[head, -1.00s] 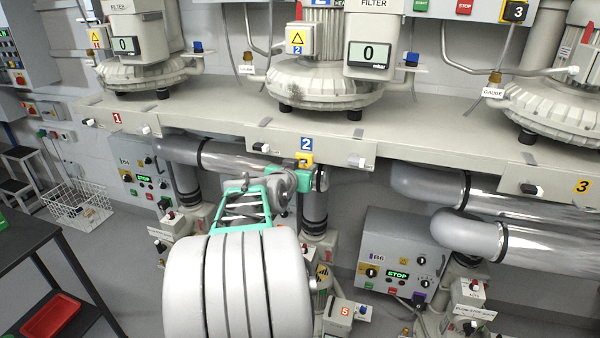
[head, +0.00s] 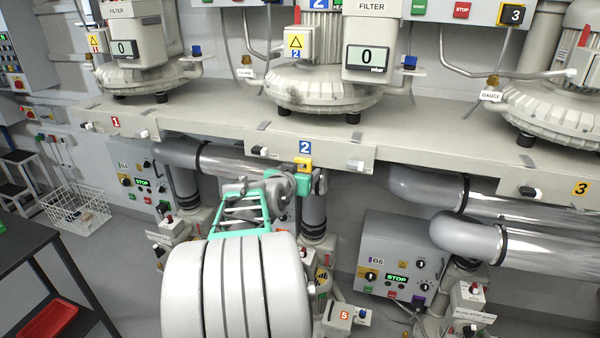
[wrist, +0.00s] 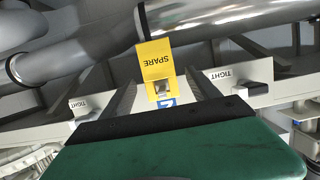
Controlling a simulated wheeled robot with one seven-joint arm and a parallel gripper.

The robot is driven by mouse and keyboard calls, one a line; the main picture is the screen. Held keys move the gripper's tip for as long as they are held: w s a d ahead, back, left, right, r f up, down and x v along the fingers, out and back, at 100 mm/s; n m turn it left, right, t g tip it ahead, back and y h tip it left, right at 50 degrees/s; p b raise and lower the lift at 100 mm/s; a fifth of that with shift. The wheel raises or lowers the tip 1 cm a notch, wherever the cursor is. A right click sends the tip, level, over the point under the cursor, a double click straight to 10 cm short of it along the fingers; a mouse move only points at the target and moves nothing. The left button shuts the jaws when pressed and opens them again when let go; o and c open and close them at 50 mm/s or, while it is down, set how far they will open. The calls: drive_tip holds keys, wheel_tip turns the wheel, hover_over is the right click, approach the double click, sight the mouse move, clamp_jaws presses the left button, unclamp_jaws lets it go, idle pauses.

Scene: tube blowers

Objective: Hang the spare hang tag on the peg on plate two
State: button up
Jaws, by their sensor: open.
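The yellow tag (wrist: 157,62) marked SPARE shows upside down in the wrist view. A small peg (wrist: 161,88) shows at its opening, and the tag appears to hang from it on plate two (head: 335,151). In the head view the tag (head: 303,163) sits just under the blue 2 label (head: 305,147). My gripper (wrist: 162,76) is open, with one dark finger on each side of the tag and gaps visible beside it. In the head view my gripper (head: 303,182) is at the plate's front, partly hidden by my arm.
Black and white knobs (head: 260,151) labelled TIGHT flank the tag on the plate. A silver pipe (head: 235,164) runs close below the shelf. Blower two (head: 320,92) stands above. A control box (head: 395,250) is at lower right.

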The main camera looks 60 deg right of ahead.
drive_tip(key=b+v, duration=0.2)
drive_tip(key=v, duration=0.6)
drive_tip(key=a+f+n+y, duration=0.5)
drive_tip(key=a+f+y, duration=0.4)
drive_tip(key=a+f, duration=0.8)
drive_tip(key=w+a+n+y, duration=0.1)
drive_tip(key=w+a+n, duration=0.1)
drive_tip(key=a, duration=0.8)
drive_tip(key=w+a+n+y, duration=0.2)
drive_tip(key=a+n, duration=0.3)
drive_tip(key=a, duration=0.5)
drive_tip(key=w+a+n+t+y, duration=0.1)
drive_tip(key=w+a+n+y, duration=0.1)
drive_tip(key=a, duration=0.8)
drive_tip(key=shift+w+r+n, duration=0.4)
drive_tip(key=shift+w+n, duration=0.3)
drive_tip(key=shift+n, duration=0.5)
